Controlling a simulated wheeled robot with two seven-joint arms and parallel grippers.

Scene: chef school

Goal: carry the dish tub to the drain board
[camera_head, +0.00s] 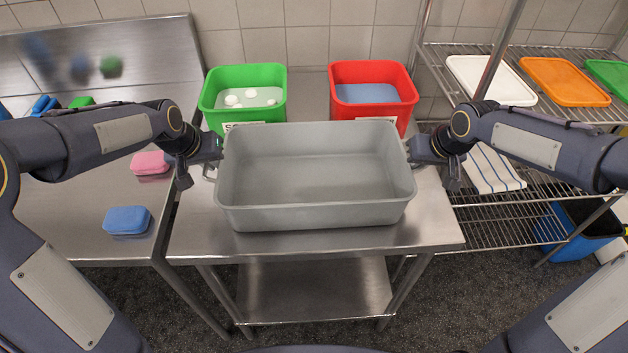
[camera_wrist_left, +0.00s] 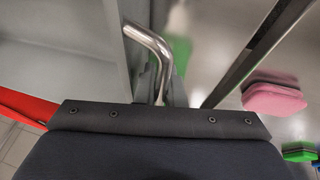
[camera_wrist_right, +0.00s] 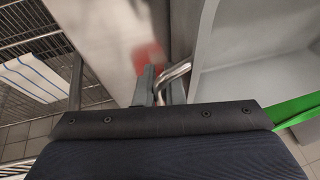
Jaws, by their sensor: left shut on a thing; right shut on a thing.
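The dish tub (camera_head: 315,212) is a grey, open, empty rectangular tub. It is level above the middle steel table (camera_head: 330,243); I cannot tell whether it touches the top. My left gripper (camera_head: 213,160) is shut on its left metal handle, a bent bar that shows in the left wrist view (camera_wrist_left: 152,45). My right gripper (camera_head: 411,155) is shut on the right handle, which shows in the right wrist view (camera_wrist_right: 175,76). A steel counter (camera_head: 75,205) with a raised back lies to the left; I cannot tell whether it is the drain board.
A green bin (camera_head: 244,74) and a red bin (camera_head: 371,70), both holding liquid, stand behind the tub. Blue (camera_head: 127,220) and pink (camera_head: 151,163) sponges lie on the left counter. A wire rack (camera_head: 480,225) with trays stands at right.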

